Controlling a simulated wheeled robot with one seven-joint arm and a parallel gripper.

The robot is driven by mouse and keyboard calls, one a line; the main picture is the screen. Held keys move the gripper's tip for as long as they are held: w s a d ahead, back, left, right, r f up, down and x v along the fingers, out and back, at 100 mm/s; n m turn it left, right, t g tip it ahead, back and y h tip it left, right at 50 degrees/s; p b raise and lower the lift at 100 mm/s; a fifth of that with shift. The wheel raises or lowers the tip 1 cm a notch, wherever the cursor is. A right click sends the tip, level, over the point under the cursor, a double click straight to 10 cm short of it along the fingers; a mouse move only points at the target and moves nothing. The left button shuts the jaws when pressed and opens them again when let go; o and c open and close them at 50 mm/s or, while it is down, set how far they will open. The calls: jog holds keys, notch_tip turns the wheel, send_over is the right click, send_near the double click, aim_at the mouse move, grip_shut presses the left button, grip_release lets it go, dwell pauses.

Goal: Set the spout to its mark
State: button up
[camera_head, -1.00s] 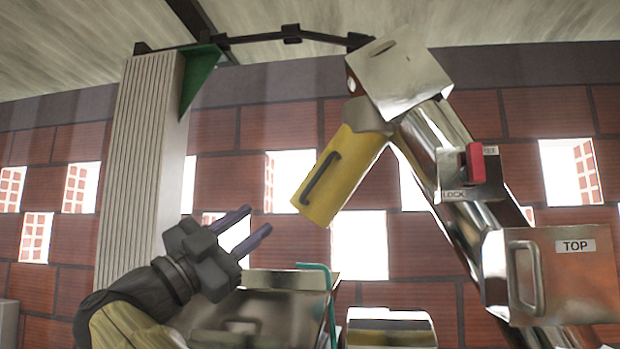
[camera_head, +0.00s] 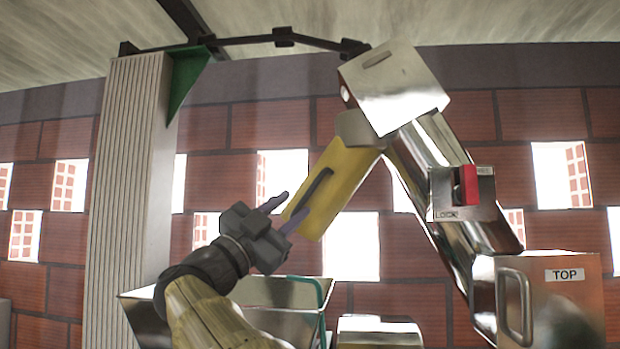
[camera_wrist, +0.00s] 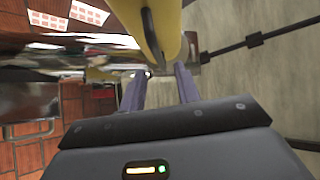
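The yellow spout (camera_head: 341,188) hangs from the grey joint at the top of the metal elevator tube, tilted down to the left. It has a dark bar handle (camera_head: 308,195) on its side. My gripper (camera_head: 289,208) is just left of the spout's lower end, its two purple fingers apart. In the wrist view the spout (camera_wrist: 178,28) and its handle (camera_wrist: 152,38) lie beyond the open fingers (camera_wrist: 158,80); the handle does not look to be between them. I cannot tell any mark for certain; a green triangular plate (camera_head: 188,80) is on the pale column.
A lock plate with a red lever (camera_head: 468,186) is on the tube. A metal box labelled TOP (camera_head: 560,300) stands at the lower right. Metal bins (camera_head: 285,291) with a teal bar are below my gripper. A dark rail (camera_head: 245,39) runs overhead.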

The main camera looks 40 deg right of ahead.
aim_at(307, 195)
jog(key=p+x, duration=0.3)
jog(key=x, duration=0.3)
jog(key=shift+c, duration=0.2)
grip_shut()
